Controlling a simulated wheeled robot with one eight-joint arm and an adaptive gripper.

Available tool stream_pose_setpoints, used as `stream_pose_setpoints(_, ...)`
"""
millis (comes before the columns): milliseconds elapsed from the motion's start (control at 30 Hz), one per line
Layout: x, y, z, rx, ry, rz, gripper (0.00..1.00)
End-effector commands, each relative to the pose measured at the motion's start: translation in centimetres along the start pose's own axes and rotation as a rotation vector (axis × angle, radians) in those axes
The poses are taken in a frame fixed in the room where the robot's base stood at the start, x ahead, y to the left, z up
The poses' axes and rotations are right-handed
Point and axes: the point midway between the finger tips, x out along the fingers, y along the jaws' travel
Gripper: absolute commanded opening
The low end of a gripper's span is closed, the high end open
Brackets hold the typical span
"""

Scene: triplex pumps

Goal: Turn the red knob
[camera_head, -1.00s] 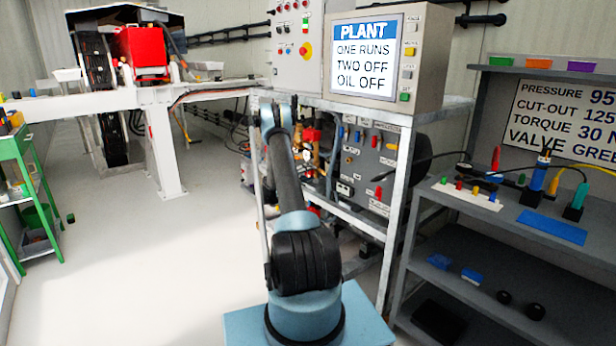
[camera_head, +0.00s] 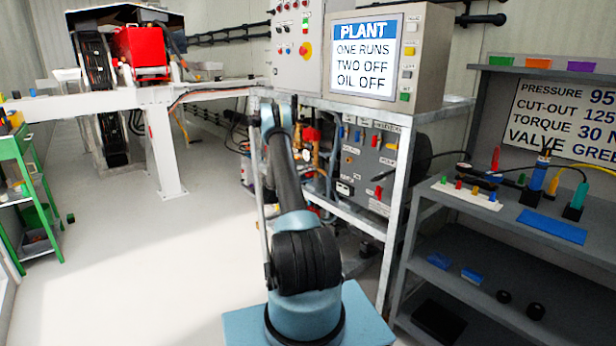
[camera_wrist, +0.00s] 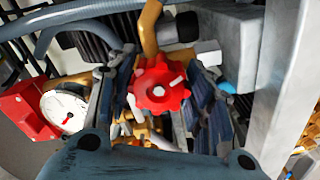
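In the wrist view, a red lobed knob (camera_wrist: 159,86) with a pale centre and white marks is in the middle. My gripper (camera_wrist: 160,76) has its two dark blue fingers apart, one to the left of the knob and one to the right. The knob shows in the space between them, and the left lobes look very near the left finger. I cannot tell whether either finger touches it. In the head view my gripper is hidden behind my arm, and I cannot make out the knob clearly.
A red box with a white dial gauge (camera_wrist: 63,111) lies left of the fingers. A grey post (camera_wrist: 283,75) stands to the right. Hoses and a yellow pipe (camera_wrist: 149,28) run behind the knob. In the head view, a metal frame (camera_head: 394,190) and a grey shelf (camera_head: 450,278) stand right of my arm.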

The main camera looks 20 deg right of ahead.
Motion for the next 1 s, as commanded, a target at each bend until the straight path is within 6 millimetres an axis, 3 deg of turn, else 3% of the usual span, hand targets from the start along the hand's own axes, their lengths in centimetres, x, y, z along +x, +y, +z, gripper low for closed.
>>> stream_pose_setpoints(33, 0.0, -0.1, 0.1, 0.001, -0.002, -0.003, 0.58)
stream_pose_setpoints(100, 0.0, -0.1, 0.1, 0.001, -0.001, -0.002, 0.67)
stream_pose_setpoints(567, -0.9, 0.0, -0.1, -0.001, 0.002, -0.001, 0.67)
stream_pose_setpoints(1000, -8.7, -0.1, -0.1, -0.001, 0.002, -0.002, 0.67)
